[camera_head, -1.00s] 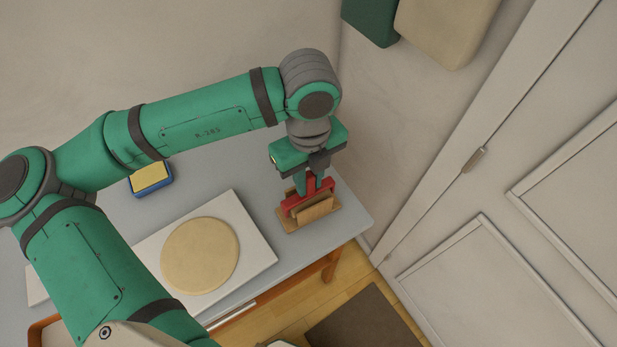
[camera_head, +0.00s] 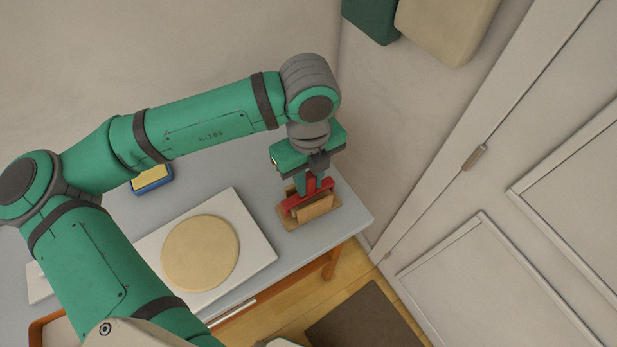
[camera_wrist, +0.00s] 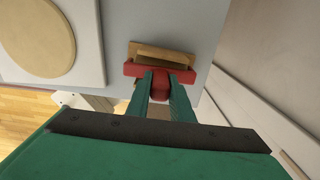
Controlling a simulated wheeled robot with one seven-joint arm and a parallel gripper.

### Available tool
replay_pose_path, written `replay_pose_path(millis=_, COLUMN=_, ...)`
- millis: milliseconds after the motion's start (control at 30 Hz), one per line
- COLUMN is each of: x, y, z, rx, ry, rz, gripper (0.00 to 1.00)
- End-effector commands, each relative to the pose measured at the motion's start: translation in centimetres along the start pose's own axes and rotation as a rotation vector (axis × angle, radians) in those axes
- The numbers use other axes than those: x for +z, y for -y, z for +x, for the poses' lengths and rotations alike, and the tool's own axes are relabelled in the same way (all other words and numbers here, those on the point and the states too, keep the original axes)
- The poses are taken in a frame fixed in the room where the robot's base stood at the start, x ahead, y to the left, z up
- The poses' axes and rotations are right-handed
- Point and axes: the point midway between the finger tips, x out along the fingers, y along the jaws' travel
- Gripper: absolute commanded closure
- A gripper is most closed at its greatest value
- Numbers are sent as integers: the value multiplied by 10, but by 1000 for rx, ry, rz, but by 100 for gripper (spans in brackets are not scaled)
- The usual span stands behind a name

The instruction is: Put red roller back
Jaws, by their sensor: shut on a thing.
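The red roller (camera_head: 294,201) is at the wooden rack (camera_head: 317,209) near the right end of the table. My gripper (camera_head: 314,188) points down over the rack and is shut on the roller's red middle part. In the wrist view the roller (camera_wrist: 134,69) lies crosswise between my fingertips (camera_wrist: 160,88), right against the tan wooden rack (camera_wrist: 165,53). I cannot tell whether the roller rests fully in the rack or is still held slightly above it.
A white board (camera_head: 262,250) with a round tan disc (camera_head: 200,253) lies left of the rack. A blue tray with a yellow sponge (camera_head: 152,178) sits farther back. The wall and a pale cabinet (camera_head: 480,270) are close on the right.

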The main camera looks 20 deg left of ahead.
Motion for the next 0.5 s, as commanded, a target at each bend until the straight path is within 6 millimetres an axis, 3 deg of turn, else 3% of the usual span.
replay_pose_path(millis=500, x=0, y=0, z=5, rx=0, ry=0, rz=0, gripper=100)
